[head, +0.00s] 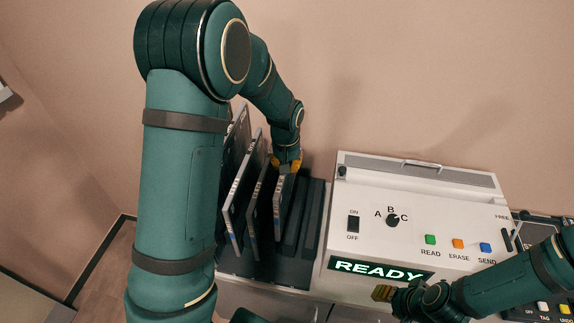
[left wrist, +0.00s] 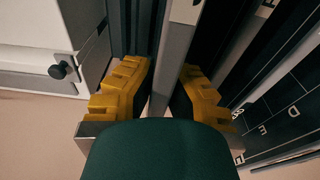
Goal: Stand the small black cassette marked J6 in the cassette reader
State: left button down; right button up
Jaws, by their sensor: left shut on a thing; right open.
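Several thin dark cassettes with pale edges stand in a black rack (head: 305,235), left of the white reader (head: 400,195). My left gripper (head: 286,163) reaches down from above and is shut on the rightmost cassette (head: 280,208). In the left wrist view its yellow fingers (left wrist: 160,92) lie on both sides of this cassette's grey edge (left wrist: 175,65). I cannot read a J6 mark on it, nor tell whether it is lifted off the rack floor. My right gripper (head: 385,293) is open and empty at the reader's front edge, below the lit READY sign.
Other cassettes (head: 240,185) lean close on the left of the held one. Empty slots lie to its right. The reader has a switch, a dial (head: 393,220) and coloured buttons on top. A dark control panel (head: 540,305) is at the far right.

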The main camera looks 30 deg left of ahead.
pick_arm(q)
jog(key=shift+r+p, duration=1.55)
jog(key=shift+r, duration=2.85)
